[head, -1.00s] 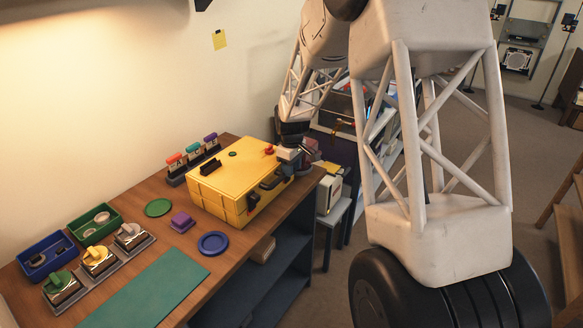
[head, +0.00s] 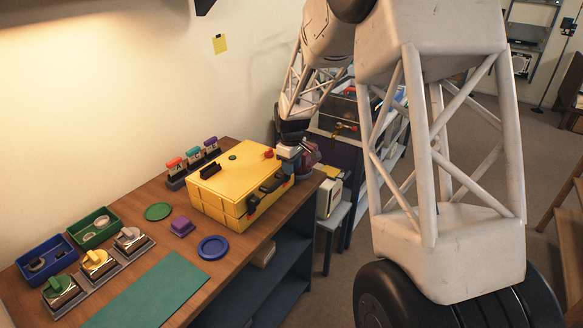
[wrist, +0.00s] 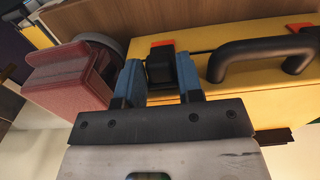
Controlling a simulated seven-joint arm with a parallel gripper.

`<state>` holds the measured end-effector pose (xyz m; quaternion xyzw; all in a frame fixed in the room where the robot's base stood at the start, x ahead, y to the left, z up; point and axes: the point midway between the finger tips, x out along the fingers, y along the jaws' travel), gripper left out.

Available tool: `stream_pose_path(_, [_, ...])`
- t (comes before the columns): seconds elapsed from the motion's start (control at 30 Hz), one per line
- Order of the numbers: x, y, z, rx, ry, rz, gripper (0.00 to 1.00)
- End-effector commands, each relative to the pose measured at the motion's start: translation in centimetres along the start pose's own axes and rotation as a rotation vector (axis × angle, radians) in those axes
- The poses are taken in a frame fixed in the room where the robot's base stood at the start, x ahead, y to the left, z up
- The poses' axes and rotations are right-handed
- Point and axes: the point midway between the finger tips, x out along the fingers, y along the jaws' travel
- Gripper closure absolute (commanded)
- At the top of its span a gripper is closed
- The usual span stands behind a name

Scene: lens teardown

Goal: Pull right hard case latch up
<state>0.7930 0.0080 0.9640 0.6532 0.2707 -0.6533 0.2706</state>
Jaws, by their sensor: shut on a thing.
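The yellow hard case (head: 228,185) stands closed on the desk, with a black handle (head: 270,184) on its front face. The handle also shows in the wrist view (wrist: 262,58). My gripper (wrist: 160,72) has its two blue fingers on either side of the black right latch (wrist: 160,69) and is shut on it. An orange patch shows just beyond the latch. In the head view my gripper (head: 289,158) is at the right end of the case's front and hides that latch. The left latch (head: 253,204) is near the front corner.
A dark red object (wrist: 68,78) sits close beside my left finger in the wrist view. A blue disc (head: 213,246), purple block (head: 181,227) and green disc (head: 158,211) lie left of the case.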

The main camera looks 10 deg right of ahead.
Motion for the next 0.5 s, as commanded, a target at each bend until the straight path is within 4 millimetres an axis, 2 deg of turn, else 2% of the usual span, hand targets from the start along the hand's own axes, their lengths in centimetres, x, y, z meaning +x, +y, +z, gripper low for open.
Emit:
stream_pose_path(0.03, [-0.09,0.0,0.07,0.0,0.0,0.0,1.0])
stream_pose_path(0.07, [-0.09,0.0,0.08,0.001,0.0,0.0,0.62])
stream_pose_path(0.17, [-0.07,0.01,0.07,0.0,0.0,0.0,0.47])
stream_pose_path(0.5, [-0.19,0.01,0.05,0.0,0.0,0.0,0.47])
